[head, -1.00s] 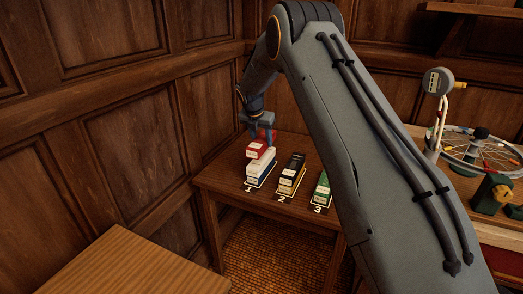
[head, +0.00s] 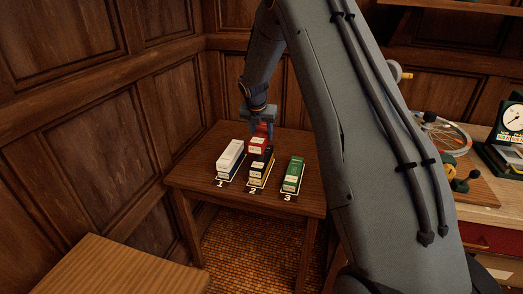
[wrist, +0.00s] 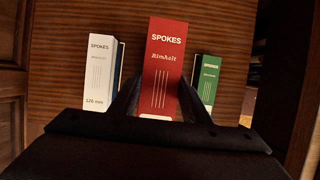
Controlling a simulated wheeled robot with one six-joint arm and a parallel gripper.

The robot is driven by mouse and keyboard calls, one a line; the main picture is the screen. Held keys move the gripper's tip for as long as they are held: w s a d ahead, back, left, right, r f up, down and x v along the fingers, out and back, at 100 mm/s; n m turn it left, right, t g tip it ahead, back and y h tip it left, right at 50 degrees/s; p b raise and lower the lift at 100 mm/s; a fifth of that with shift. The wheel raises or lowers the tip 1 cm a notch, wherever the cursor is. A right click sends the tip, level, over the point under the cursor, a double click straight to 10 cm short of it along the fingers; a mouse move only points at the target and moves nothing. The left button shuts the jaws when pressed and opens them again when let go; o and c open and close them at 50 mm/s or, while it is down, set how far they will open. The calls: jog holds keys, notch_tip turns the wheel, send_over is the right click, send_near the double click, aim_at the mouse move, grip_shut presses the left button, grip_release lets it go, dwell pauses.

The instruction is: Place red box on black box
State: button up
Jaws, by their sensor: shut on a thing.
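My gripper (head: 261,128) is shut on the red box (head: 257,146), which reads "SPOKES" in the wrist view (wrist: 163,62). The red box is over the black box (head: 258,167) at place 2 on the small wooden table. I cannot tell whether the two touch. The black box has something yellow at its base. In the wrist view the gripper fingers (wrist: 157,98) lie on both sides of the red box, and the red box hides the black box.
A white box (head: 230,157) over blue stands at place 1, left of the black box. A green box (head: 293,175) stands at place 3, to the right. The small table (head: 200,170) has bare room around them. Wood-panelled walls stand close behind and to the left.

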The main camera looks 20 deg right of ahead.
jog(key=shift+f+p, duration=0.75)
jog(key=shift+f, duration=2.9)
jog(key=shift+f, duration=0.2)
jog(key=o, duration=1.2)
